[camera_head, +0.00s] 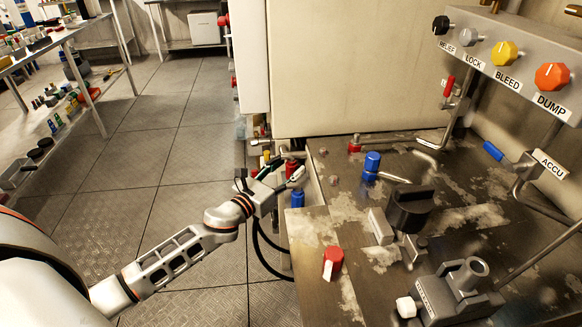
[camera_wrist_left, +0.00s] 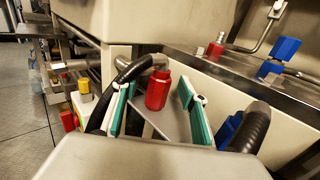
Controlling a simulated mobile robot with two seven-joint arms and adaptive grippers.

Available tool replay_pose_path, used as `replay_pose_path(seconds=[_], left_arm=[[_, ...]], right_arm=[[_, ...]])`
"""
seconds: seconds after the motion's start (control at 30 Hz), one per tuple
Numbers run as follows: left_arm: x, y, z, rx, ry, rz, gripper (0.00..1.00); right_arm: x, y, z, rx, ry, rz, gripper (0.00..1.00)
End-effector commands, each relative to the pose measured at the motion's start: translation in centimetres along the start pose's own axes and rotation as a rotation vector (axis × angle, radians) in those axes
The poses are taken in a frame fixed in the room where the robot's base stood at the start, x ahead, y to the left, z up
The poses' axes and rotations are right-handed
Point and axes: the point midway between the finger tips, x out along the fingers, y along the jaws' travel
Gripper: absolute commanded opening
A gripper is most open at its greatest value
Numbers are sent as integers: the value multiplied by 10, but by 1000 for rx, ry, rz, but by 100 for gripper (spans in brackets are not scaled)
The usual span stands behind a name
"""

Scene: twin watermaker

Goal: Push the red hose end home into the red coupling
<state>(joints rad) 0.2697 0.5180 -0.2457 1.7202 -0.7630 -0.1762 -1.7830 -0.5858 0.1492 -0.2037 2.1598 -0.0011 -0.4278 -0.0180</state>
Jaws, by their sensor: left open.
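A red cylindrical fitting (camera_wrist_left: 158,93), which looks like the red coupling, sits beside a grey pipe elbow in the left wrist view. It also shows at the bench's left side in the head view (camera_head: 291,168). My left gripper (camera_head: 280,184) is beside it. In the left wrist view its teal-padded fingers (camera_wrist_left: 157,108) are open, one on each side of the red fitting, with gaps visible. A black hose (camera_wrist_left: 133,69) arcs behind the left finger towards the elbow. I cannot tell where the red hose end is or how it meets the coupling. My right gripper is not in view.
A blue fitting (camera_head: 298,198) is close by the red one. A second black hose (camera_wrist_left: 252,128) stands right of the fingers. Floor left is clear.

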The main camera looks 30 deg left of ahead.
Motion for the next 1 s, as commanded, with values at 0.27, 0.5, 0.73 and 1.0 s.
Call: replay_pose_path(seconds=[0.27, 0.5, 0.73, 1.0], left_arm=[[0, 0, 0, 0, 1, 0, 30], [0, 0, 0, 0, 0, 0, 0], [1, 0, 2, 1, -1, 0, 0], [2, 0, 33, 5, -10, -1, 0]], right_arm=[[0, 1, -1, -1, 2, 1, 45], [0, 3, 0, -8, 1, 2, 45], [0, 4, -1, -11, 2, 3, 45], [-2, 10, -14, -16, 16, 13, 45]])
